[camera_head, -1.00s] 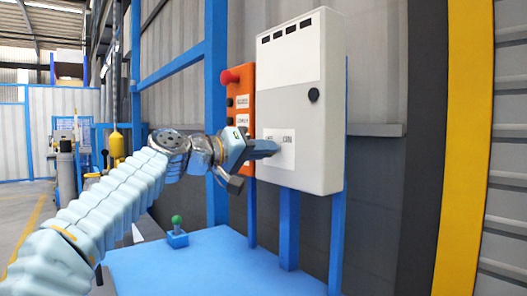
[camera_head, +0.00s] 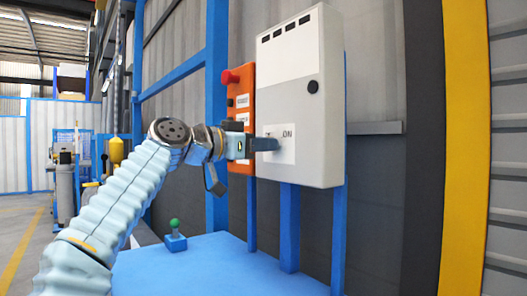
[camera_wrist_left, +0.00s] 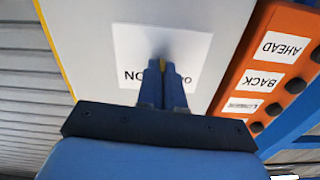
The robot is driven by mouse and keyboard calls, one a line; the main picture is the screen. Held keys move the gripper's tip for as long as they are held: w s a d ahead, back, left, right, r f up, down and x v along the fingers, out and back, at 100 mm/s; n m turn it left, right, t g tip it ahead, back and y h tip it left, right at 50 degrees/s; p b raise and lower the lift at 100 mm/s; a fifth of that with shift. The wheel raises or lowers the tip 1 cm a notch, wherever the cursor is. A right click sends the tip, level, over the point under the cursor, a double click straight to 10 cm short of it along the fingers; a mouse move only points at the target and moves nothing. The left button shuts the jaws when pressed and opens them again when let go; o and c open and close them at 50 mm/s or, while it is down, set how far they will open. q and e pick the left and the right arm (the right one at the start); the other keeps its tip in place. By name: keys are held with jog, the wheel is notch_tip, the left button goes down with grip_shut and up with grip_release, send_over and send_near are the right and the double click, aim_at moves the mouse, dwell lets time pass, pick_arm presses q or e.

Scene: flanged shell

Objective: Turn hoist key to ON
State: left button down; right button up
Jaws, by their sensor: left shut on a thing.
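My left gripper (camera_head: 277,144) reaches the white label (camera_head: 288,155) low on the grey box (camera_head: 300,90). The word ON shows on the label just right of the fingers. In the left wrist view my left gripper (camera_wrist_left: 162,85) is shut on a small yellowish piece, the hoist key (camera_wrist_left: 161,64), at the middle of the label (camera_wrist_left: 190,50). Only a bit of the key shows between the fingertips; its angle cannot be told. The label text appears upside down there, partly hidden by the fingers. My right gripper is not in view.
An orange control panel (camera_head: 240,101) with a red button (camera_head: 230,76) stands close left of the box. Below is a blue table (camera_head: 240,270) with a green-knobbed lever (camera_head: 175,235). A blue post (camera_head: 217,80) rises behind my left arm.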

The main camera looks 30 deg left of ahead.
pick_arm(q)
jog(key=shift+m+b, duration=0.75)
jog(key=shift+m, duration=3.05)
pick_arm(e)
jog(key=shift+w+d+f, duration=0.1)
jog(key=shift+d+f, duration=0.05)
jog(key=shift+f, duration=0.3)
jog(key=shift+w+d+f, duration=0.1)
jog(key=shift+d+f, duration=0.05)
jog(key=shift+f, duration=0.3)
pick_arm(q)
jog(key=c, duration=1.3)
grip_release()
jog(key=b+v, duration=0.3)
jog(key=v, duration=1.1)
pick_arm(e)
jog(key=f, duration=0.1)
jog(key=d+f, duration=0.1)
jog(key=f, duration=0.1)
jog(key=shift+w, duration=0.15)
